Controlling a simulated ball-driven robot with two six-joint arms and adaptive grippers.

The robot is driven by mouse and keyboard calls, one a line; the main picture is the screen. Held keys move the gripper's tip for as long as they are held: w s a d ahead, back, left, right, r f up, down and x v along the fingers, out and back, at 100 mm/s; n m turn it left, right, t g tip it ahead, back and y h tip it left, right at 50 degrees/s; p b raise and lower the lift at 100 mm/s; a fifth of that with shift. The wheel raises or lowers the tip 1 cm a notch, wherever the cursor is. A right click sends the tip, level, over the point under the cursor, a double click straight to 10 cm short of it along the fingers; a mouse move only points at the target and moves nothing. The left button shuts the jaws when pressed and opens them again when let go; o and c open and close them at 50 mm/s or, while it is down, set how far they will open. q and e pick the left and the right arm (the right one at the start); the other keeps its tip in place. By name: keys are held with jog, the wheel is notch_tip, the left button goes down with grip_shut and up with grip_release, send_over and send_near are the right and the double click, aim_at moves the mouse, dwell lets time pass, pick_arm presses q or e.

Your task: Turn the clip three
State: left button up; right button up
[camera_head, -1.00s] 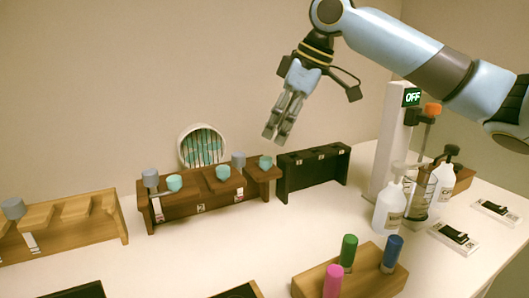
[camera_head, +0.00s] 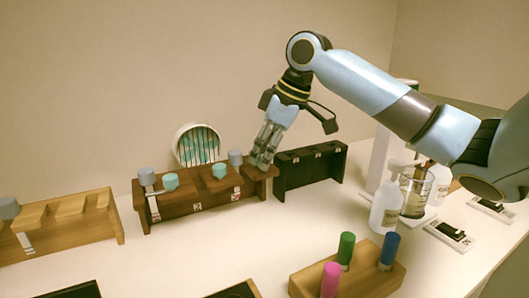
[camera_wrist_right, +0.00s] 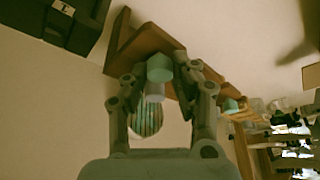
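My right gripper (camera_head: 261,163) points down at the right end of the dark brown rack (camera_head: 213,190). In the wrist view the gripper (camera_wrist_right: 160,76) is open, with one finger on each side of a teal cap (camera_wrist_right: 159,68) and a grey cap (camera_wrist_right: 155,92). I cannot tell whether the fingers touch the teal cap. In the head view the gripper hides that cap; the grey cap (camera_head: 235,157) shows just left of it. Two more teal caps (camera_head: 170,181) (camera_head: 219,171) and another grey one (camera_head: 146,176) are farther left. No part is plainly identifiable as clip three. My left gripper is not in view.
A black rack (camera_head: 310,170) stands close right of the gripper. A round striped holder (camera_head: 198,146) is behind the brown rack. A light wooden rack (camera_head: 70,230) is at left. Pump bottles (camera_head: 387,207) stand at right. A front block (camera_head: 372,283) holds pink, green and blue capped vials.

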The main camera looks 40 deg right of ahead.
grip_shut()
